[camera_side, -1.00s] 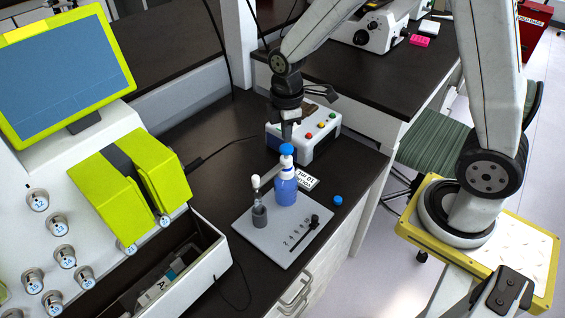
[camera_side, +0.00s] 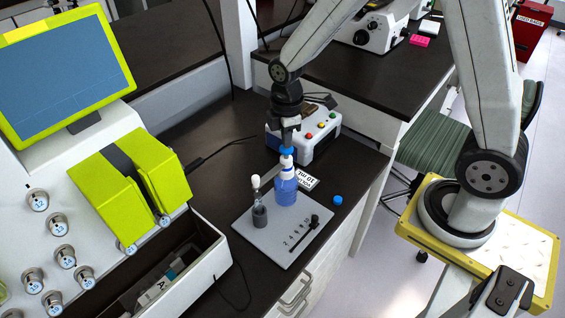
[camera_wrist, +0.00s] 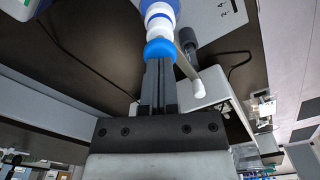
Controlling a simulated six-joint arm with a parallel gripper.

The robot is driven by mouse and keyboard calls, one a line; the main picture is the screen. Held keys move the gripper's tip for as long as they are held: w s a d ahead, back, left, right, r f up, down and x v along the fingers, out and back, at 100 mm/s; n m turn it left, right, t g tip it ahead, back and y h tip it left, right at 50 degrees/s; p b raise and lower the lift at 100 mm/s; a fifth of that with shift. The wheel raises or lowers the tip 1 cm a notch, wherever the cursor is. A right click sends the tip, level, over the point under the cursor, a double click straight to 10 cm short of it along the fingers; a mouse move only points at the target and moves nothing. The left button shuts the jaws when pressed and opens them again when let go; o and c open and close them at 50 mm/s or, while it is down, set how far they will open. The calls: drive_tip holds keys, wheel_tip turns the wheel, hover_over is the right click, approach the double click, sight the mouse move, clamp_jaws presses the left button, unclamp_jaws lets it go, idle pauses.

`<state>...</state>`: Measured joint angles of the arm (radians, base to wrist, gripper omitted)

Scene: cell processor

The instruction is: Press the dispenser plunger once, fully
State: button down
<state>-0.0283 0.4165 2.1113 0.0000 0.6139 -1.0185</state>
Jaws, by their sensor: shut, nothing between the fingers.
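The dispenser is a blue bottle (camera_side: 285,190) with a white neck, standing upright on a grey plate (camera_side: 262,244). Its plunger has a blue cap (camera_side: 287,151) on top; the cap also shows in the wrist view (camera_wrist: 159,49). My gripper (camera_side: 288,143) points down right above the cap, its fingers together and empty. In the wrist view my fingertips (camera_wrist: 160,62) meet the cap and appear to touch it. A pale spout with a white end (camera_wrist: 212,80) reaches out beside the neck, over a dark grey tube holder (camera_side: 260,216).
A white box with coloured buttons (camera_side: 315,130) stands behind the bottle. A loose blue cap (camera_side: 338,200) and a white label card (camera_side: 307,180) lie to its right. The lime and white machine (camera_side: 130,190) is at the left. Dark bench is free between them.

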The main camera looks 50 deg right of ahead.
drive_tip(key=shift+f, duration=1.45)
drive_tip(key=shift+r, duration=2.05)
drive_tip(key=shift+r, duration=2.5)
